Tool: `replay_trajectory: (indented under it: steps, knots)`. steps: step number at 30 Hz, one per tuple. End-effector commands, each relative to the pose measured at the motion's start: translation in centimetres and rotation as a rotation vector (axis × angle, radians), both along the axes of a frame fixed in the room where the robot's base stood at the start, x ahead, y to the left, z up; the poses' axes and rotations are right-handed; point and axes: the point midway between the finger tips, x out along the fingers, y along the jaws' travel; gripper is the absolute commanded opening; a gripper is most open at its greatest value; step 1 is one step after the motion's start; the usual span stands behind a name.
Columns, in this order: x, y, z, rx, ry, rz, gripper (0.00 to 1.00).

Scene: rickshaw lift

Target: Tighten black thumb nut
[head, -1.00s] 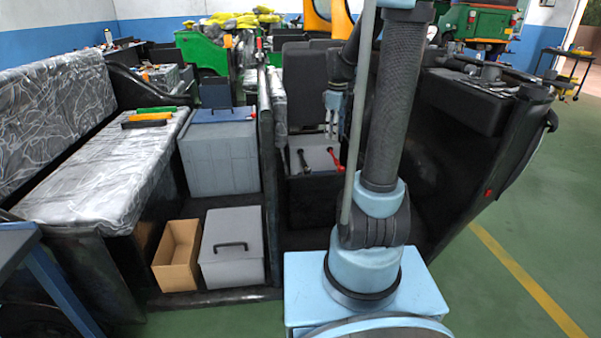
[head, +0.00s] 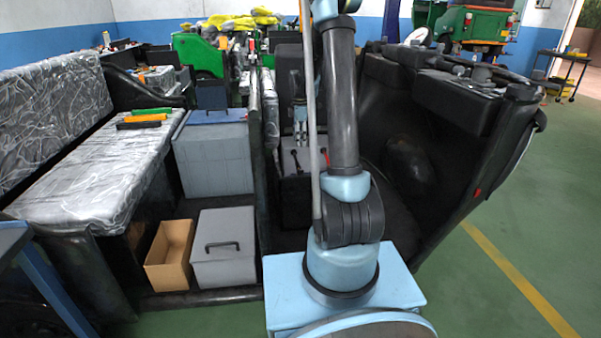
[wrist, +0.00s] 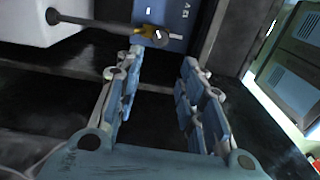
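My gripper (wrist: 162,56) is open and empty in the wrist view, its two blue-grey fingers spread apart. Past the fingertips is a blue surface marked 12V (wrist: 178,14), with a brass-yellow fitting (wrist: 148,31) on it. A small dark round end (wrist: 161,38) sits at this fitting; I cannot tell whether it is the black thumb nut. It lies just beyond the fingertips, apart from them. In the head view my gripper (head: 301,130) hangs over the area in front of the dark seat, with its fingertips too small to read.
In the head view, a grey box (head: 223,248), an open cardboard box (head: 170,256) and a plastic-covered bench (head: 100,185) stand left. Green floor (head: 540,210) is clear at right.

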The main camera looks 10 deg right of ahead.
Motion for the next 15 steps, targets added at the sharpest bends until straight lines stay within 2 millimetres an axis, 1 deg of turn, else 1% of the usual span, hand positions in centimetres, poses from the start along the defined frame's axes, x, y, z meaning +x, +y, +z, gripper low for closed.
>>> replay_trajectory:
  steps: [15]
  knots:
    - [0.0, -0.2, -8.7, 0.0, 0.0, -0.004, 0.36]
